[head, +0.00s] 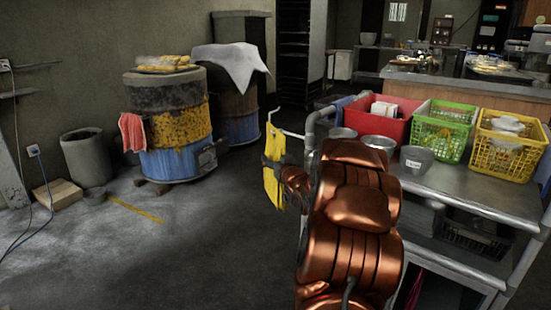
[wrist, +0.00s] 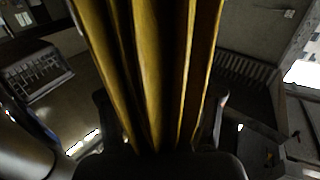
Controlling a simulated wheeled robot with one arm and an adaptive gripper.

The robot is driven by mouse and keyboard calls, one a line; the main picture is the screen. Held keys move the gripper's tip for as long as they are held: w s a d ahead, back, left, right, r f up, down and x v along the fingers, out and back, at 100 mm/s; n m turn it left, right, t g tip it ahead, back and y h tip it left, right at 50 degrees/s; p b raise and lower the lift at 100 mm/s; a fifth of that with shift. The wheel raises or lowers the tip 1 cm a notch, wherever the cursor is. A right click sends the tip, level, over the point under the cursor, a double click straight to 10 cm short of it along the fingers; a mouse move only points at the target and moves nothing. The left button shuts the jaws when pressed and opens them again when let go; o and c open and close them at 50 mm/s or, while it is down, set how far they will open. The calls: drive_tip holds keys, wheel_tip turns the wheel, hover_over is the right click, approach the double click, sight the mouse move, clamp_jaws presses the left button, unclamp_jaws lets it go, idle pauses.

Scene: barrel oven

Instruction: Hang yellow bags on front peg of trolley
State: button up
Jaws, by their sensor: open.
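The yellow bags (head: 273,185) hang as a narrow folded strip beside the front end of the trolley (head: 472,190). Their top meets the white front peg (head: 292,134) of the trolley, and they look hung on it, though the contact is too small to be certain. My gripper (head: 270,162) is at the bags, partly hidden behind my copper-coloured arm. In the wrist view the yellow folds (wrist: 150,60) run down between my two dark fingers (wrist: 160,125). The fingers are open, one on each side of the bags.
The trolley top holds a red crate (head: 390,118), a green basket (head: 443,130), a yellow basket (head: 508,143) and metal bowls (head: 379,142). Barrel ovens (head: 170,125) and a grey bin (head: 87,158) stand at left.

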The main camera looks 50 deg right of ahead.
drive_tip(key=v, duration=1.2)
idle(0.5)
drive_tip(key=s+a+r+n+g+y+p, duration=0.15)
drive_tip(key=a+r+g+p, duration=0.35)
drive_tip(key=a+p, duration=0.5)
drive_tip(key=s+a+r+g+y+p, duration=0.1)
drive_tip(key=a+r+g+y+p, duration=0.1)
drive_tip(key=a+r+g+p, duration=0.55)
drive_tip(key=s+a+r+n+g+y+p, duration=0.1)
drive_tip(key=s+a+r+g+y+p, duration=0.1)
drive_tip(key=s+a+r+p, duration=0.5)
drive_tip(key=s+a+r+n+g+y+p, duration=0.2)
drive_tip(key=s+a+r+p, duration=0.6)
drive_tip(key=s+a+p, duration=0.5)
drive_tip(key=shift+s+a+r+g, duration=0.25)
drive_tip(key=shift+s+a+g, duration=0.6)
drive_tip(key=shift+s+a, duration=1.45)
